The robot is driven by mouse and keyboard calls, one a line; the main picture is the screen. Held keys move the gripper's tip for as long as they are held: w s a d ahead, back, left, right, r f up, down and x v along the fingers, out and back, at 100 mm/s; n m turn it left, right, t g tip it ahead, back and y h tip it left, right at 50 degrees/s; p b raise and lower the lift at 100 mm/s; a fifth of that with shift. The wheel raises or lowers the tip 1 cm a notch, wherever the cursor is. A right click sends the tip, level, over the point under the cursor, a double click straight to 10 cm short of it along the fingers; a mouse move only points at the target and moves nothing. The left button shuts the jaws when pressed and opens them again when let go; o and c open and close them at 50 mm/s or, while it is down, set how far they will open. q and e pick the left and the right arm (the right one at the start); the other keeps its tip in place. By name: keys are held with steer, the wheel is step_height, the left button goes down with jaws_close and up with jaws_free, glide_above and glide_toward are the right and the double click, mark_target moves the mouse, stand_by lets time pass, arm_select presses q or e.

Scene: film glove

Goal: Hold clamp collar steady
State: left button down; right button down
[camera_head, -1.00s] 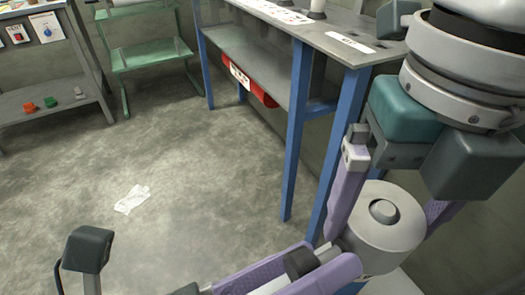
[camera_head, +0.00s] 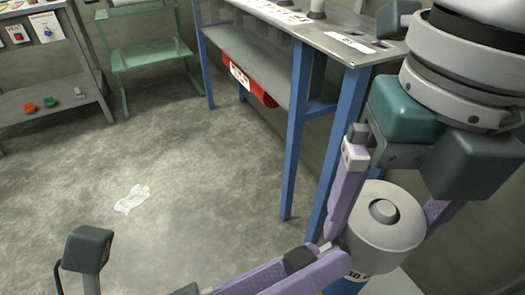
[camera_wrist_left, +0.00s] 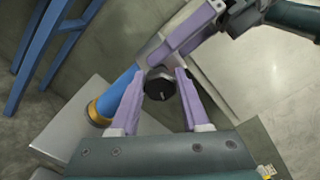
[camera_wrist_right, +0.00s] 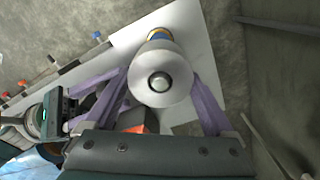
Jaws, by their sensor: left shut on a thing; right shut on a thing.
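A pale grey round collar (camera_head: 383,228) with a raised centre stud sits on top of a blue cylinder with a gold band (camera_wrist_left: 113,97). My right gripper (camera_wrist_right: 163,82) is shut on the collar, one lavender finger on each side; it fills the right wrist view's middle. A black knob (camera_wrist_left: 160,84) stands out beside the collar. My left gripper (camera_wrist_left: 159,78) is shut on this knob, which also shows between its fingers in the head view (camera_head: 299,260). The far side of the collar and most of the cylinder are hidden in the head view.
A grey bench with blue legs (camera_head: 298,130) stands behind the collar, with a red bin (camera_head: 250,82) under it. A white glove (camera_head: 132,198) lies on the open floor. A green rack (camera_head: 145,52) and grey shelves (camera_head: 60,105) stand at the back left.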

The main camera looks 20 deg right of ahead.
arm_select(q)
steer(key=shift+m, duration=0.3)
steer(key=m, duration=0.8)
steer(key=shift+m, duration=0.4)
steer(key=m, duration=0.4)
steer(key=shift+s+m, duration=0.1)
steer(key=shift+m, duration=0.2)
steer(key=m, duration=0.4)
steer(key=shift+m, duration=0.4)
steer(key=shift+c, duration=1.9)
jaws_free()
steer(key=shift+a, duration=0.15)
